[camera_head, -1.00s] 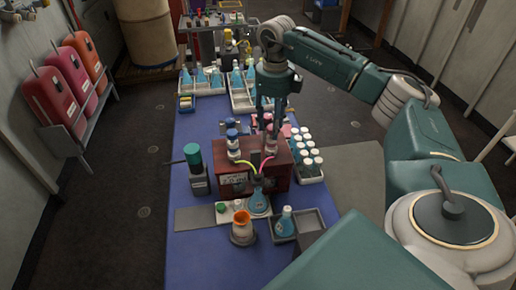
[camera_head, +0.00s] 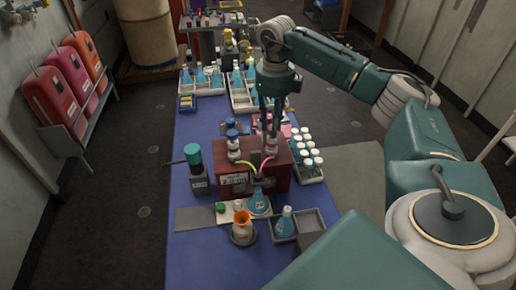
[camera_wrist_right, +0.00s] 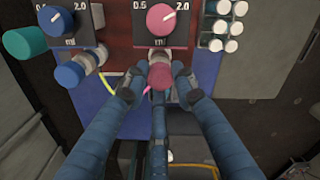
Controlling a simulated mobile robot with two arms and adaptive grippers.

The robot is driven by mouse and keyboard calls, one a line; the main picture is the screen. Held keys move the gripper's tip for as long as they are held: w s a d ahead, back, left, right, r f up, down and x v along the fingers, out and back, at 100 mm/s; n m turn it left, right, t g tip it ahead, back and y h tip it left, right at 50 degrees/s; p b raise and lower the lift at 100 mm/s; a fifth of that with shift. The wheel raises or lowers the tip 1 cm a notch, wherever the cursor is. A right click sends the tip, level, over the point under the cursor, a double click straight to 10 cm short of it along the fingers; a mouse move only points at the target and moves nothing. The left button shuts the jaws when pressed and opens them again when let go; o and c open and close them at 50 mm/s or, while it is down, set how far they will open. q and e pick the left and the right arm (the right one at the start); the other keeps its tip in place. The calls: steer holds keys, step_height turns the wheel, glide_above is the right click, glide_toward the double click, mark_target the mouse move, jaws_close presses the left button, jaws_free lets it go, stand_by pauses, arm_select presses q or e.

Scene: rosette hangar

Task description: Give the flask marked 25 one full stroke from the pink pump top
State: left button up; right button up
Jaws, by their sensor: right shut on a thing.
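My right gripper (camera_head: 269,134) reaches down from above onto the dark red pump box (camera_head: 283,178). In the right wrist view its fingertips (camera_wrist_right: 160,84) are shut on the pink pump top (camera_wrist_right: 160,73), one on each side. In the head view the fingers mostly hide that top. A pink tube (camera_head: 266,162) curves from this pump toward the front of the box. A conical flask with blue liquid (camera_head: 258,205) stands at the front of the box below the tube ends; its mark is too small to read surely. My left gripper is not in view.
A blue pump top (camera_head: 232,134) with a yellow-green tube is to the left on the box. A teal-capped bottle (camera_head: 195,165), an orange-topped vessel (camera_head: 242,230), a flask in a grey tray (camera_head: 285,222) and white-capped vials (camera_head: 308,155) stand around. The blue table's front left is clear.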

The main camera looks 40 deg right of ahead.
steer(key=shift+r+p, duration=0.55)
steer(key=shift+r, duration=0.2)
steer(key=shift+r+p, duration=1.1)
steer(key=shift+r, duration=0.2)
steer(key=shift+f+b, duration=1.1)
steer(key=shift+f, duration=1.05)
steer(key=o, duration=0.8)
steer(key=shift+o, duration=0.2)
steer(key=shift+r, duration=0.1)
step_height(320, 180, up, 7)
steer(key=p, duration=0.6)
